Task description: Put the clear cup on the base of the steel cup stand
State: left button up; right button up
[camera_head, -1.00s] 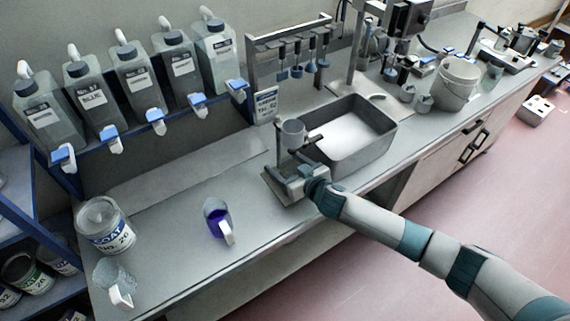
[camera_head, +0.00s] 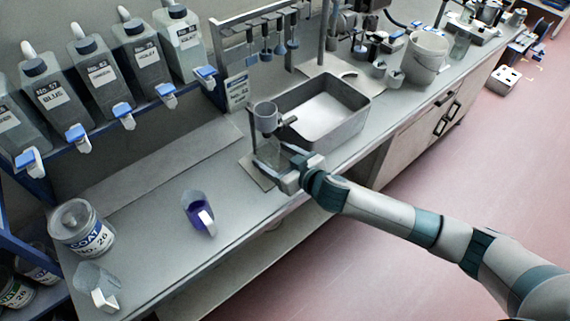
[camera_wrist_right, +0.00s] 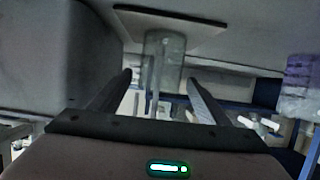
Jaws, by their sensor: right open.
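The steel cup stand has a grey steel cup (camera_head: 265,117) held up on a post above a flat base plate (camera_head: 252,171). The clear cup (camera_head: 270,153) stands upright on that base, below the steel cup. It also shows in the right wrist view, which is upside down, with the clear cup (camera_wrist_right: 165,62) against the plate (camera_wrist_right: 190,27). My right gripper (camera_head: 280,164) is open at the front right side of the stand. In the wrist view its fingers lie on either side of the clear cup with gaps. My left gripper is out of view.
A steel basin (camera_head: 357,112) stands close behind and right of the stand. A jug with purple liquid (camera_head: 197,210), an empty clear jug (camera_head: 94,281) and a labelled can (camera_head: 80,228) stand at left. The bench between the purple jug and the stand is clear.

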jog(key=shift+b+v, duration=0.5)
jog(key=shift+v, duration=2)
